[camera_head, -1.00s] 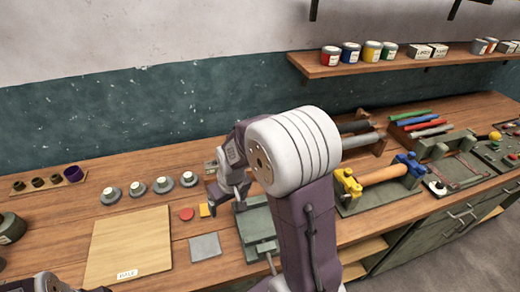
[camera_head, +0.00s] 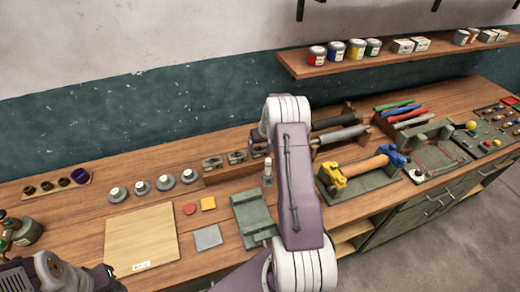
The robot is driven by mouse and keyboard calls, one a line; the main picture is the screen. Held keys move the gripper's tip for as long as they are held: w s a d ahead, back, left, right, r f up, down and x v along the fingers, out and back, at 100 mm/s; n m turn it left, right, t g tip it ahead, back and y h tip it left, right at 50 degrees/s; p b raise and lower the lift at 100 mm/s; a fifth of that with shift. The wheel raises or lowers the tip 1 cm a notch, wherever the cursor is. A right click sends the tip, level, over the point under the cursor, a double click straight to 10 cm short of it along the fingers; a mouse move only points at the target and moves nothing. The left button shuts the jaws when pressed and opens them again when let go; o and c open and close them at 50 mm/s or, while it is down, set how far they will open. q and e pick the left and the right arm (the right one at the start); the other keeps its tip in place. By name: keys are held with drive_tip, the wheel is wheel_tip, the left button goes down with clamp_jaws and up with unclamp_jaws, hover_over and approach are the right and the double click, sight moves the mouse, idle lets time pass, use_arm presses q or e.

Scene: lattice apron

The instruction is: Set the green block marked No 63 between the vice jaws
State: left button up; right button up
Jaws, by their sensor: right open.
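A left block (camera_head: 212,163) and a middle block (camera_head: 237,157) show clearly; one at the right is partly covered by my right arm. Their markings are too small to read, so I cannot tell which is No 63. The green vice (camera_head: 252,212) lies on the bench, its right side hidden by my arm; no block shows between its jaws in the visible part. My right gripper is open but mostly hidden behind my arm, near the rack's right end.
A wooden board (camera_head: 141,236), a grey square (camera_head: 207,237), a red disc (camera_head: 189,209) and a yellow square (camera_head: 208,203) lie left of the vice. Several round knobs (camera_head: 141,188) stand behind the board.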

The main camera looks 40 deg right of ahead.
sight(260, 148)
drive_tip(key=shift+w+d+f, duration=0.1)
drive_tip(key=shift+w+f, duration=0.3)
drive_tip(key=shift+f, duration=0.2)
drive_tip(key=shift+w+d+f+p, duration=0.1)
drive_tip(key=shift+d+f+p, duration=0.05)
drive_tip(key=shift+p, duration=0.15)
drive_tip(key=p+x, duration=0.2)
drive_tip(key=x, duration=0.2)
drive_tip(key=shift+f, duration=0.1)
drive_tip(key=shift+w+f, duration=0.2)
drive_tip(key=c, duration=1)
drive_tip(key=shift+d+r, duration=0.1)
drive_tip(key=shift+r, duration=0.05)
clamp_jaws()
